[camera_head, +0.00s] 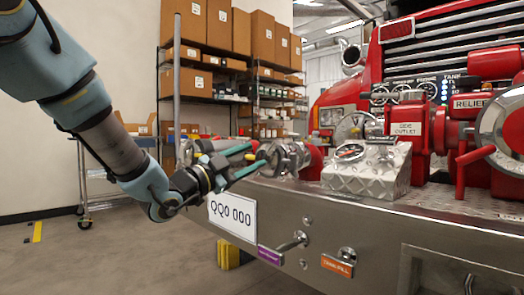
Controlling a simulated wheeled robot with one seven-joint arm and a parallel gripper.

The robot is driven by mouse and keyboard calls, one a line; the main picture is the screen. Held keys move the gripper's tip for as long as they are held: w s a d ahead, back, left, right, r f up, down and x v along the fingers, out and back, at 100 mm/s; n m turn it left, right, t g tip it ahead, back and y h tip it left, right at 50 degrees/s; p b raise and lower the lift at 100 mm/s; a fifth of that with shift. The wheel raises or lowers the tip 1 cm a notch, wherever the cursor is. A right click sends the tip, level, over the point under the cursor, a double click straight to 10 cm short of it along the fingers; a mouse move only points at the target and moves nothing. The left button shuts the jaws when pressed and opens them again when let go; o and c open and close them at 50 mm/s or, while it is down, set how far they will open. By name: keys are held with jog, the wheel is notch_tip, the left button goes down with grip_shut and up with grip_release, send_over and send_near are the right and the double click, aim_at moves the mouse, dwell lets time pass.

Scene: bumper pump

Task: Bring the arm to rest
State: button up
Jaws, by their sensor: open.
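My arm reaches in from the upper left and bends at its lower end toward the truck's bumper. My gripper (257,159) is open, with two thin teal fingers spread apart and pointing right. No object shows between the fingers. It is in front of the bumper (380,215), above the white plate reading QQ0 000 (232,218). A round metal fitting (287,158) is just beyond the fingertips. I cannot tell whether the fingers touch it.
The red fire truck (440,60) fills the right, with a side outlet valve (405,130), a diamond-plate box (370,170) and a large wheel (507,130). A handle (292,242) sticks out below. Shelves of boxes (208,60) and a cart (105,170) stand behind. Floor at lower left is mostly clear.

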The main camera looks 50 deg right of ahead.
jog(key=shift+a+f, duration=0.1)
jog(key=shift+a, duration=0.4)
